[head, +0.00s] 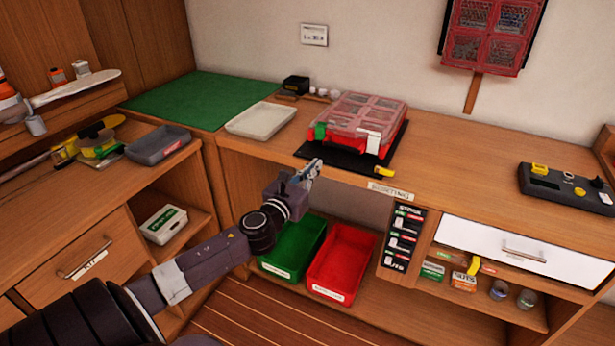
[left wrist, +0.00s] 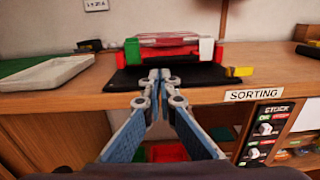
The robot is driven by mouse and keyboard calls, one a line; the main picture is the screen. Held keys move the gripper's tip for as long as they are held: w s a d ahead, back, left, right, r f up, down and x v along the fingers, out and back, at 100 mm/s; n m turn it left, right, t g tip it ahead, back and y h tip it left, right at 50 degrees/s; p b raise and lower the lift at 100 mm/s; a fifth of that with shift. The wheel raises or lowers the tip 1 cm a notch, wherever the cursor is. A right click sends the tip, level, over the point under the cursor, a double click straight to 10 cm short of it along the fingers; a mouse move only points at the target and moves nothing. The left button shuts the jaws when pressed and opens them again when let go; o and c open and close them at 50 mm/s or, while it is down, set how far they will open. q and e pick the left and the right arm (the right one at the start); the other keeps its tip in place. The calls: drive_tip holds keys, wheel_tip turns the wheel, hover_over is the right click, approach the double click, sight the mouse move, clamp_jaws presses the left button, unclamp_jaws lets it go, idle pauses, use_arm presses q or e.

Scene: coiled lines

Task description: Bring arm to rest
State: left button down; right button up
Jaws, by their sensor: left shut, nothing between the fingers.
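My left arm (head: 185,275) reaches in from the lower left of the head view. Its gripper (head: 314,170) is at the front edge of the wooden bench, by the black mat (head: 330,160). In the left wrist view the two fingers (left wrist: 159,78) meet at their tips, with nothing between them. Behind them is a red case with a clear lid (head: 364,116), closed on the mat; it also shows in the left wrist view (left wrist: 170,52). I cannot tell whether the fingertips touch the mat. My right gripper is not in view.
Below the bench stand a green bin (head: 292,250) and a red bin (head: 341,262). A pale tray (head: 260,120) and a green mat (head: 195,97) lie to the left. A white drawer (head: 515,255) and a dark device (head: 565,190) are at the right.

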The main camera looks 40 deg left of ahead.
use_arm(q)
drive_tip(key=shift+v, duration=1.95)
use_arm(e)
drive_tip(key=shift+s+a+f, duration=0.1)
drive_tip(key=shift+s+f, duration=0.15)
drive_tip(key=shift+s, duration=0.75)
